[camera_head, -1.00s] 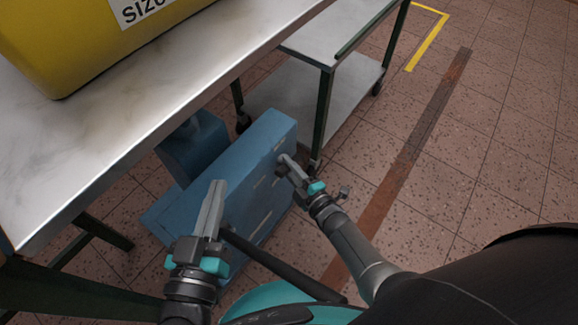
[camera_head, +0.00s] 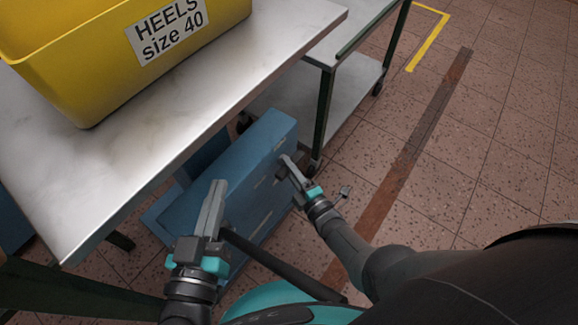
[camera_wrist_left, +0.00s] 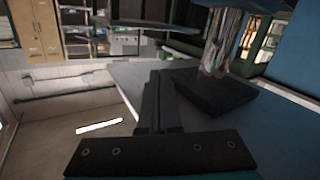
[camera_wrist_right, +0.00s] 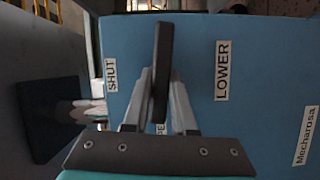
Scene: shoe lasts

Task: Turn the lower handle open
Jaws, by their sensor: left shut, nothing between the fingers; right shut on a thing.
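The blue machine (camera_head: 250,165) stands on the floor by the table in the head view. In the right wrist view its blue face (camera_wrist_right: 265,60) carries a LOWER label (camera_wrist_right: 222,70), a SHUT label (camera_wrist_right: 111,74) and a third label partly hidden behind the gripper. My right gripper (camera_wrist_right: 160,82) is shut on the dark bar of the lower handle (camera_wrist_right: 163,50), which stands nearly upright in that view, beside the LOWER label. My left gripper (camera_head: 217,188) is shut and empty, in front of the machine in the head view; its closed fingers show in the left wrist view (camera_wrist_left: 160,85).
The metal table (camera_head: 150,125) with a yellow HEELS bin (camera_head: 85,65) fills the upper left. A two-level cart (camera_head: 330,105) stands behind the machine. Tiled floor (camera_head: 480,150) at the right is free. A dark block (camera_wrist_right: 48,115) lies left in the right wrist view.

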